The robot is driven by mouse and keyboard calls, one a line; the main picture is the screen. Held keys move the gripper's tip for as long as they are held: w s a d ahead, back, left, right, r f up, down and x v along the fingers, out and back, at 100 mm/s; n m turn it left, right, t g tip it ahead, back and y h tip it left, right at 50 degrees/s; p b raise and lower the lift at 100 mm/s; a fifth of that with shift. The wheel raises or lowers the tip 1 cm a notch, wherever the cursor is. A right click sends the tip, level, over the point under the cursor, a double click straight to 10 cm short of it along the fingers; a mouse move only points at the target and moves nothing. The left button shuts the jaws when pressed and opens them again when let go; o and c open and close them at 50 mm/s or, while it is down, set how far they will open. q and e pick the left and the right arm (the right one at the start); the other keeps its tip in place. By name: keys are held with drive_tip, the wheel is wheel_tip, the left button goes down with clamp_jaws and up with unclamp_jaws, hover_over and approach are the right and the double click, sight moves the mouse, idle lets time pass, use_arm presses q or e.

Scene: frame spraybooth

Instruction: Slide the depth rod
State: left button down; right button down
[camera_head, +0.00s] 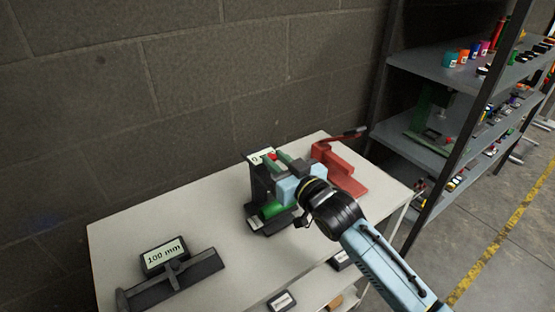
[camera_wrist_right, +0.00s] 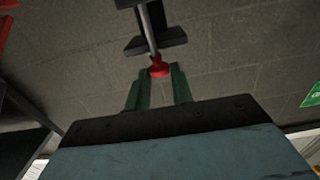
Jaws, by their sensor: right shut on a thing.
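The depth rod (camera_wrist_right: 147,28) is a thin grey metal rod with a red knob (camera_wrist_right: 159,70) at its near end. In the right wrist view it runs through dark brackets (camera_wrist_right: 155,45). My right gripper (camera_wrist_right: 158,80) has green fingers, and they are shut on the red knob. In the head view the red knob (camera_head: 273,156) shows at the fingertips, beside a dark upright stand (camera_head: 260,182) with a small label at its top. A green cylinder (camera_head: 271,210) lies low at the stand's foot. My right wrist hides part of the stand. My left gripper is in neither view.
The white table (camera_head: 215,235) has clear room at its middle. A dark gauge with a "100 mm" sign (camera_head: 165,255) lies at the left. A red press-like tool (camera_head: 340,168) stands close behind my right wrist. A grey shelf rack (camera_head: 435,68) stands at the right, a block wall behind.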

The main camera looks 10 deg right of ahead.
drive_tip(key=shift+r, duration=0.3)
drive_tip(key=c, duration=1.5)
unclamp_jaws()
drive_tip(key=shift+o, duration=1.2)
drive_tip(key=shift+f, duration=0.1)
drive_tip(key=b+v, duration=0.1)
drive_tip(key=v, duration=1.2)
drive_tip(key=shift+s, duration=0.15)
drive_tip(key=shift+d+f, duration=0.15)
